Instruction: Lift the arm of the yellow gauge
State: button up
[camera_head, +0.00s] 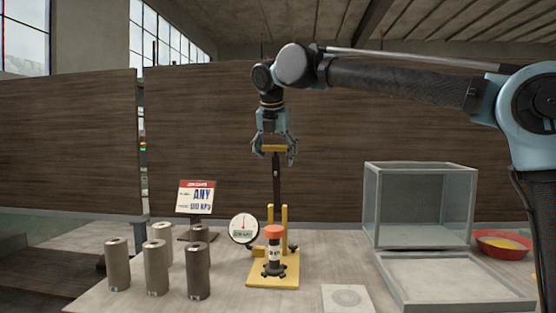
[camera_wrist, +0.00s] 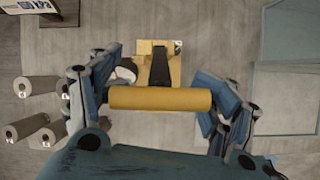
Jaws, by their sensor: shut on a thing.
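The yellow gauge (camera_head: 262,281) stands on the table, with a yellow base and posts and a round white dial (camera_head: 243,228) at its left. Its black arm (camera_head: 276,182) points straight up and ends in a yellow crossbar handle (camera_head: 272,148). My gripper (camera_head: 274,153) is shut on this handle, high above the base. In the wrist view the handle (camera_wrist: 160,99) lies crosswise between my fingers, one at each end. A dark cylinder with an orange-red top (camera_head: 272,233) stands on the base in front of the posts. Its lower label is too small to read.
Several grey-brown cylinders (camera_head: 157,268) stand left of the gauge, before a sign (camera_head: 196,198). Right are a glass box (camera_head: 420,168), a shallow tray (camera_head: 455,305) and a red bowl (camera_head: 502,250). A pale square plate with rings (camera_head: 346,298) lies in front.

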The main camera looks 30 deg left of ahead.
jog(key=shift+w, duration=0.1)
jog(key=o, duration=1.6)
jog(key=shift+d+r, duration=0.1)
jog(key=shift+d, duration=0.05)
jog(key=v, duration=1.2)
